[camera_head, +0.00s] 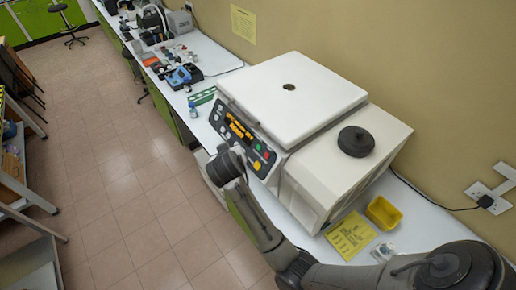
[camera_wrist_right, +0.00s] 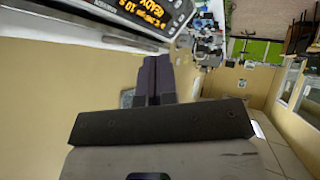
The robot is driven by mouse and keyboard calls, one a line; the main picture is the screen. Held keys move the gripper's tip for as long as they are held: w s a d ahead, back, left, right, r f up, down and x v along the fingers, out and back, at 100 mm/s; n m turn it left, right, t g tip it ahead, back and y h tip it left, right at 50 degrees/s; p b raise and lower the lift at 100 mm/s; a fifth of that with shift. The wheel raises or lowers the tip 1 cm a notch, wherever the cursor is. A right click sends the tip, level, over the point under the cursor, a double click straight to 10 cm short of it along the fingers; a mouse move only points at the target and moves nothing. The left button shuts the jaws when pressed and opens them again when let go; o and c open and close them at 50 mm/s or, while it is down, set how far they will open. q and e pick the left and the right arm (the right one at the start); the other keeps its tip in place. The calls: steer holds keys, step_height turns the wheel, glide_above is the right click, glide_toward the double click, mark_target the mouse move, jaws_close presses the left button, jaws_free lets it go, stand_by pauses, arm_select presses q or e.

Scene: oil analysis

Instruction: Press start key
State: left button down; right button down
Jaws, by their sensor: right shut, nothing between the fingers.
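A white bench machine (camera_head: 290,95) stands on the counter with its lid closed. Its dark sloped control panel (camera_head: 221,125) has a lit orange display, several grey keys, a green key (camera_head: 258,147), a red key (camera_head: 266,155) and yellow keys; labels are too small to read. My right arm reaches in from the bottom right, its wrist in front of the panel, its fingers hidden in the head view. In the right wrist view my right gripper (camera_wrist_right: 155,75) is shut and empty. The panel's lit display (camera_wrist_right: 143,12) shows above the fingertips, apart from them. My left gripper is not in view.
A round black knob (camera_head: 356,141) sits on the machine's right side. A yellow tray (camera_head: 384,212) and a yellow sheet (camera_head: 350,235) lie on the counter at right. A green rack (camera_head: 202,96) and a blue device (camera_head: 183,76) stand beyond the machine.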

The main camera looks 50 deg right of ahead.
mark_target(259, 148)
steer(key=w+d+f+m+t+h, duration=0.1)
steer(key=w+d+f+m+h, duration=0.2)
steer(key=m+h, duration=0.3)
steer(key=shift+w+d+f+h, duration=0.2)
steer(key=shift+d+f+h, duration=0.3)
steer(key=shift+d+f, duration=0.25)
steer(key=shift+s+d+f+b, duration=0.25)
steer(key=shift+d+f, duration=0.55)
steer(key=shift+d, duration=0.4)
steer(key=shift+s+d+f+b, duration=0.15)
steer(key=shift+d+f+b, duration=0.1)
steer(key=shift+d+f, duration=0.7)
steer(key=shift+s+d+f+b, duration=0.25)
steer(key=shift+d+f, duration=0.35)
steer(key=shift+d, duration=0.8)
